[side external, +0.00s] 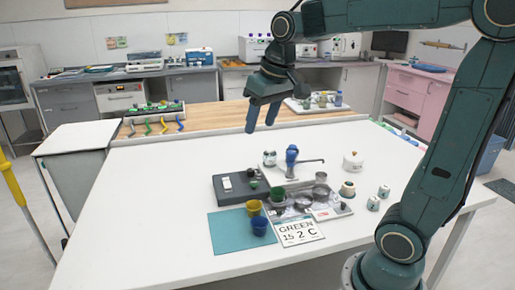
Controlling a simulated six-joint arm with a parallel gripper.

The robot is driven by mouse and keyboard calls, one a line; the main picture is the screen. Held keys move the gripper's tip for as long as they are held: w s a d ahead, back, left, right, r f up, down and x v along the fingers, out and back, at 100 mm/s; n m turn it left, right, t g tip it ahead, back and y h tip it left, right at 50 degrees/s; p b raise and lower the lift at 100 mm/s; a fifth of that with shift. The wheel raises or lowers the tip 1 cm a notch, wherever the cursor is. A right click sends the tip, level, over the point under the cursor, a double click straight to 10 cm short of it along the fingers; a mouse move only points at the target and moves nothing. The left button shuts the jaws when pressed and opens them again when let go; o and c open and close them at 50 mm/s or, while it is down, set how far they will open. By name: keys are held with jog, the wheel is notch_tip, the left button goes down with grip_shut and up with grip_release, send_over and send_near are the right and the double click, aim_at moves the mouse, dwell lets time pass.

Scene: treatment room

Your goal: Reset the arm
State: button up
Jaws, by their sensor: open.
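My gripper (262,117) hangs in the air above the back part of the white table (170,200), pointing down. Its two fingers are apart with nothing visible between them. It is well above the items on the table and touches none of them. My arm reaches in from the right, its base standing at the table's front right.
Below stand a dark box (228,186), a teal mat (228,232), yellow (253,207), blue (259,226) and green (277,195) cups, a sign reading GREEN 15 2 C (298,232), and a blue-topped device (292,158). The table's left side is clear.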

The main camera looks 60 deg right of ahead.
jog(key=s+a+f+n+t, duration=0.1)
jog(key=s+a+f, duration=0.1)
jog(key=s, duration=0.5)
jog(key=s+a+f+n+t, duration=0.1)
jog(key=s+a+f, duration=0.2)
jog(key=s, duration=0.5)
jog(key=shift+a+n+y, duration=0.3)
jog(key=shift+a, duration=0.45)
jog(key=shift+o, duration=0.3)
jog(key=shift+r, duration=0.1)
